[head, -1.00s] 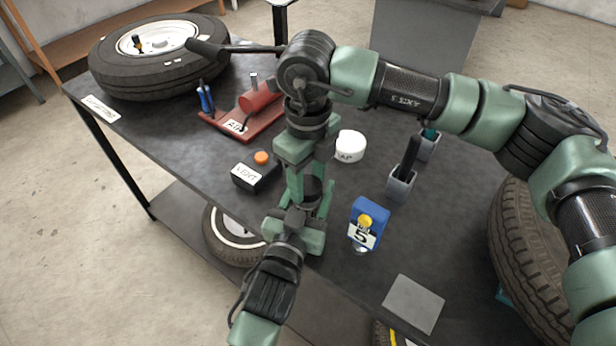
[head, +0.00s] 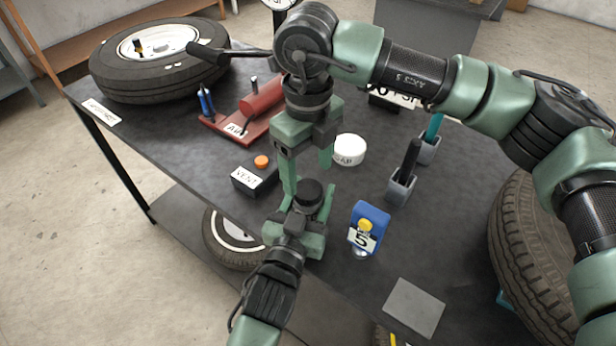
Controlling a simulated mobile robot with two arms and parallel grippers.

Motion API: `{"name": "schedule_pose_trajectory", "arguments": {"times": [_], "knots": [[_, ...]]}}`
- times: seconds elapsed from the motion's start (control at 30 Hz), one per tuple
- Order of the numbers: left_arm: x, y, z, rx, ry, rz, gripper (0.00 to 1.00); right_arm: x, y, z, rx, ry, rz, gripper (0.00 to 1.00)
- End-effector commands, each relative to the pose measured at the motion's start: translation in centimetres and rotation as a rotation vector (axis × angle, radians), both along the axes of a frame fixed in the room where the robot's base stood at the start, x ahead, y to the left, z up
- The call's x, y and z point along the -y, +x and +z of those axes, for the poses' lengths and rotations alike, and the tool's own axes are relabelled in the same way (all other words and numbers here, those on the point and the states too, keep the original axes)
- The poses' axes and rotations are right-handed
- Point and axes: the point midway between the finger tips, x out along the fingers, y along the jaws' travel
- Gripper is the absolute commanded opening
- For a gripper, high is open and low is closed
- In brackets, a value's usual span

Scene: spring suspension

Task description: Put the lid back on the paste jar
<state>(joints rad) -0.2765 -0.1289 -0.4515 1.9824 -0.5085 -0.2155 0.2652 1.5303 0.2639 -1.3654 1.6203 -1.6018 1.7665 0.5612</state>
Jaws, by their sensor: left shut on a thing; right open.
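A dark round piece (head: 308,192), which looks like the paste jar's black lid, is between the fingers of my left gripper (head: 308,209). My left gripper is shut, it seems on the jar under that piece. The jar body is mostly hidden, so I cannot tell how the lid sits on it. My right gripper (head: 307,172) points down just above the black piece, open, with its fingers spread.
A white round tin (head: 350,150) stands just right of the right gripper. The black box with an orange button (head: 254,178) is left, the blue block marked 5 (head: 368,228) right. Holders (head: 400,186), a red stand (head: 243,124) and a wheel (head: 160,60) surround the space.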

Motion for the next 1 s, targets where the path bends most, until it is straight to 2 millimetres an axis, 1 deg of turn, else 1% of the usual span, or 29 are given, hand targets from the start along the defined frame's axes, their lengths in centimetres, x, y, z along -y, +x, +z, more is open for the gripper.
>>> {"name": "schedule_pose_trajectory", "arguments": {"times": [0.07,0.27,0.3,0.33,0.43,0.57,0.8,0.9,1.0], "knots": [[0.0,0.0,0.0,0.001,0.000,0.000,0.00,0.0,0.0,0.5,0.000,0.000,0.000,0.68],[0.0,0.0,0.0,0.001,0.000,0.000,0.00,0.0,0.0,0.5,-0.001,0.000,0.000,0.68],[0.0,0.0,0.0,0.001,0.000,0.000,0.00,0.0,0.0,0.5,-0.001,0.000,0.001,0.65],[0.0,0.0,0.0,0.001,0.000,0.000,0.00,0.0,0.0,0.5,-0.001,0.000,0.005,0.65],[0.0,0.0,0.0,0.001,0.000,0.000,0.00,0.0,0.0,0.7,-0.001,-0.001,0.055,0.65],[0.0,0.0,0.0,0.001,0.000,0.000,0.00,0.0,0.0,1.4,0.001,-0.001,0.233,0.65],[0.0,0.0,0.0,0.001,0.000,0.000,0.00,0.0,0.0,3.1,0.001,-0.001,0.673,0.65],[0.0,0.0,0.0,0.001,0.000,0.000,0.00,0.0,0.0,3.5,0.000,-0.001,0.811,0.65],[0.0,0.0,0.0,0.001,0.000,0.000,0.00,0.0,0.0,3.8,-0.001,-0.001,0.897,0.65]]}}
